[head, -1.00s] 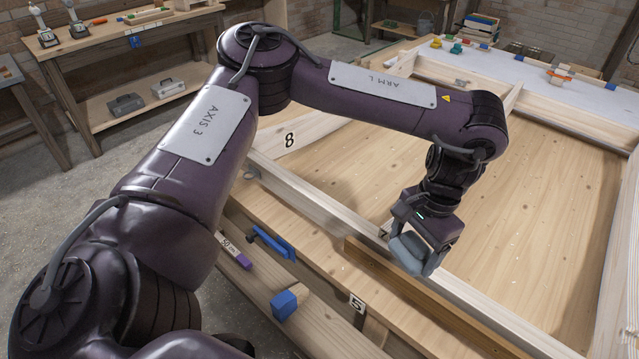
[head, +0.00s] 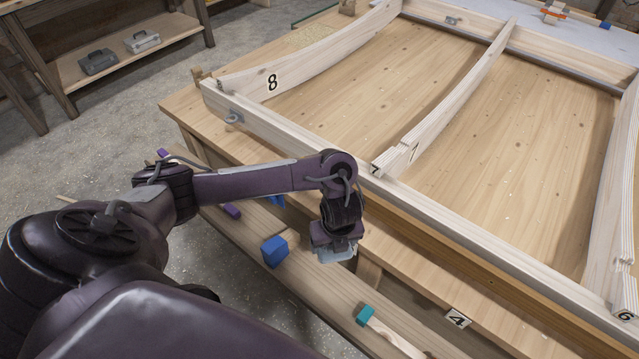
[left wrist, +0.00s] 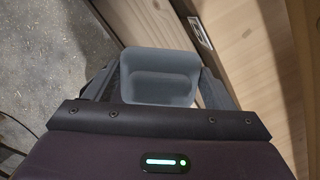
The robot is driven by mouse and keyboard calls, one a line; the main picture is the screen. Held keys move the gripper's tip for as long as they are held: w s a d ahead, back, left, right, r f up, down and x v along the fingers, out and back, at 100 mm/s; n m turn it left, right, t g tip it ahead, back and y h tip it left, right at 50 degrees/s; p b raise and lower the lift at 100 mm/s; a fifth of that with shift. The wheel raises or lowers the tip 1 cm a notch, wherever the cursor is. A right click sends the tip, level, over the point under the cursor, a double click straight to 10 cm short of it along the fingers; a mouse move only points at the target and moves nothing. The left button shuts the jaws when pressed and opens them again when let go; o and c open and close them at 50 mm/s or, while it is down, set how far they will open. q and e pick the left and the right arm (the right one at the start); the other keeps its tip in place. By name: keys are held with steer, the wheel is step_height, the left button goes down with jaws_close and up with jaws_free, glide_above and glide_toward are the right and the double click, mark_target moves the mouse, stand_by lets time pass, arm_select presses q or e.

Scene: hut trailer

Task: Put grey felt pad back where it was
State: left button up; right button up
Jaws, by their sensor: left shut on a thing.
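My left gripper (head: 338,250) is shut on a blue-grey piece, which I take to be the grey felt pad (head: 337,254). In the left wrist view the pad (left wrist: 160,78) sits between the two fingers and looks like a squarish block with a recessed face. In the head view the gripper points down near the bench's front edge, above or beside the lower plank (head: 310,295). I cannot tell whether the pad touches anything. My right gripper is not in view.
A blue block (head: 274,250) lies on the lower plank, left of the gripper. A teal-headed tool (head: 366,315) lies to the right. A pale wooden frame (head: 300,143) with curved ribs lies on the bench behind. Number tag 4 (head: 458,318) is on the front edge.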

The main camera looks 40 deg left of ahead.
arm_select(q)
steer(key=shift+s+a+f+m, duration=0.4)
steer(key=shift+s+a+f, duration=0.3)
steer(key=shift+a+f, duration=0.15)
steer(key=shift+s+a+f, duration=0.15)
steer(key=shift+s+a, duration=0.05)
steer(key=shift+a, duration=0.3)
steer(key=shift+f+b, duration=0.2)
steer(key=shift+b, duration=0.1)
steer(key=b, duration=1)
glide_above(319, 282)
step_height(319, 282, down, 13)
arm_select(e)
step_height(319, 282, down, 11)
arm_select(q)
steer(key=f+b, duration=0.1)
steer(key=f, duration=0.2)
steer(key=shift+s+d+b, duration=0.2)
steer(key=shift+b, duration=0.15)
step_height(319, 282, down, 4)
steer(key=shift+r+b, duration=0.25)
steer(key=shift+b, duration=0.65)
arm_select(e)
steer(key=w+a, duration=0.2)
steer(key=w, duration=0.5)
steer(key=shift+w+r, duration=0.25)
arm_select(q)
steer(key=shift+f, duration=0.2)
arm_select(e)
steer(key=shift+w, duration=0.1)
